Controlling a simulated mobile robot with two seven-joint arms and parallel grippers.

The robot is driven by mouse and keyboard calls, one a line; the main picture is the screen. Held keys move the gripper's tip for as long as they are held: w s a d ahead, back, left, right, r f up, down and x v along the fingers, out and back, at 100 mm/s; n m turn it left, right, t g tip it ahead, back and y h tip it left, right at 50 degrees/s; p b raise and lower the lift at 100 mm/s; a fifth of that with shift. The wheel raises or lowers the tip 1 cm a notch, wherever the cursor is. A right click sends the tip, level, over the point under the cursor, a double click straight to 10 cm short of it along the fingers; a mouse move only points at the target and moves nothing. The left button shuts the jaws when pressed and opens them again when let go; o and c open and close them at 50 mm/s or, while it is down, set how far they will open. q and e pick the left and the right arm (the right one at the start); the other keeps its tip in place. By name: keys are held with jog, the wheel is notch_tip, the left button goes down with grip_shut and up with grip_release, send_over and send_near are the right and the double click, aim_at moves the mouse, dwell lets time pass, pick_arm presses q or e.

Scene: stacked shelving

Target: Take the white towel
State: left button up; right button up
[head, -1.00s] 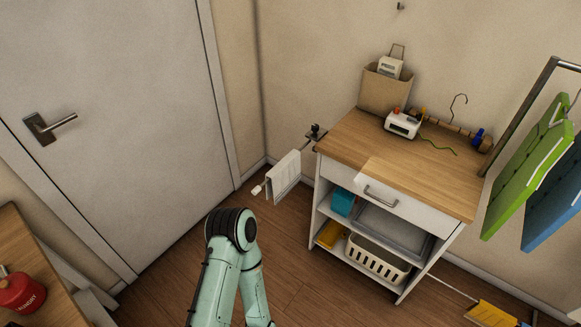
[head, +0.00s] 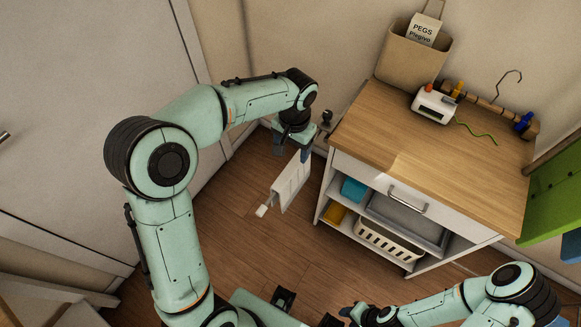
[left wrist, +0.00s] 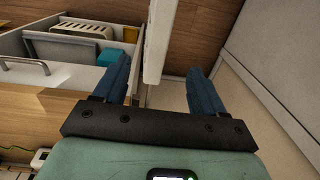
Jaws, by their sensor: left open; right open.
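The white towel (head: 292,184) hangs folded over a rail at the left side of a white cabinet in the head view. My left gripper (head: 291,153) is open and points down at the towel's upper edge. In the left wrist view the towel (left wrist: 158,38) shows nearly edge-on between the two blue fingers (left wrist: 157,75), with a gap on each side. Its top in the head view is partly hidden by the gripper. My right gripper (head: 341,316) is open and empty at the bottom of the head view, far from the towel.
The wood-topped cabinet (head: 430,150) stands just right of the towel. A green hanging item (head: 555,195) is at the right. Floor below the towel is clear.

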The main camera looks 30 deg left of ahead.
aim_at(290, 171)
pick_arm(q)
jog(key=f, duration=0.5)
jog(key=s+f, duration=0.1)
jog(key=f, duration=0.2)
jog(key=shift+b, duration=0.3)
notch_tip(290, 171, down, 5)
jog(key=shift+a+r, duration=0.1)
jog(key=shift+r, duration=0.05)
grip_shut()
